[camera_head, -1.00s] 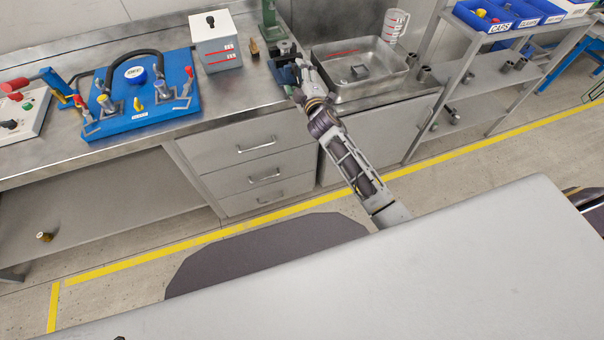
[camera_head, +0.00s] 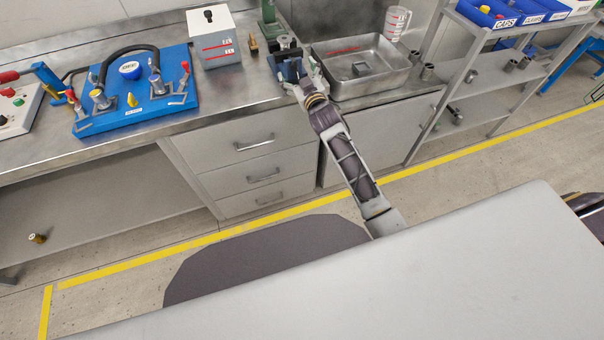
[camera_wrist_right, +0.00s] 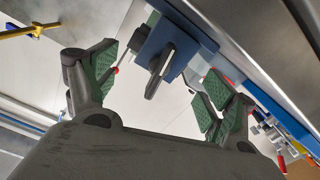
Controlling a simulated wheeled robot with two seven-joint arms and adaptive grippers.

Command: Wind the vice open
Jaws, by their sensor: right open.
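The small blue vice (camera_head: 290,70) stands at the front edge of the steel bench, in front of a green stand. In the right wrist view, the vice's blue body (camera_wrist_right: 180,38) shows at top centre, with a grey handle bar (camera_wrist_right: 158,72) projecting from it. My right gripper (camera_head: 306,82) is at the front of the vice. In the wrist view my right gripper (camera_wrist_right: 160,82) is open, its green-padded fingers apart on either side of the handle bar. I cannot tell whether either finger touches it. My left gripper is not in view.
A steel tray (camera_head: 362,68) stands close right of the vice. Left are a white box (camera_head: 214,40), a small brass piece (camera_head: 253,45) and a blue pump board (camera_head: 140,112). Drawers (camera_head: 256,160) are below the bench. A shelf rack (camera_head: 490,80) stands at right.

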